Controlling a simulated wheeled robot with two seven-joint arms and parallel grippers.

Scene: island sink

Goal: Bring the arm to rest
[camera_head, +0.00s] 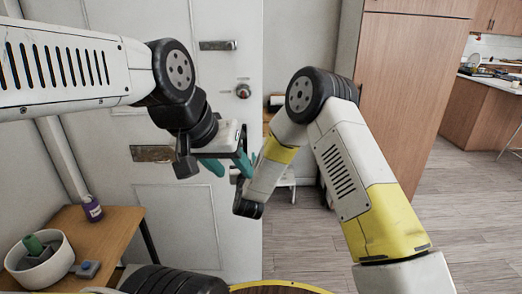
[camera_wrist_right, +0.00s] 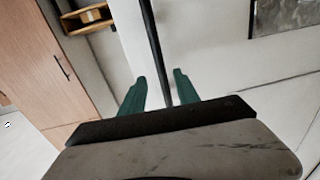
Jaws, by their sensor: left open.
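My left arm comes in from the left in the head view. Its gripper (camera_head: 228,166) has teal fingers standing apart and hangs in front of the white door, with nothing seen between them. My right arm is bent, with its elbow high and its yellow forearm link beside the left fingers. The right gripper is mostly hidden in the head view. In the right wrist view the right gripper (camera_wrist_right: 160,92) has its two teal fingers apart. A dark upright strip shows between them; I cannot tell its distance, and nothing is seen gripped.
A wooden side table (camera_head: 115,230) at lower left holds a white bowl (camera_head: 40,262) with a green item, a purple bottle (camera_head: 92,208) and a small grey-blue object (camera_head: 88,269). The white door (camera_head: 180,225) is ahead. Open wooden floor (camera_head: 460,220) lies at right, beside a tall cabinet (camera_head: 405,85).

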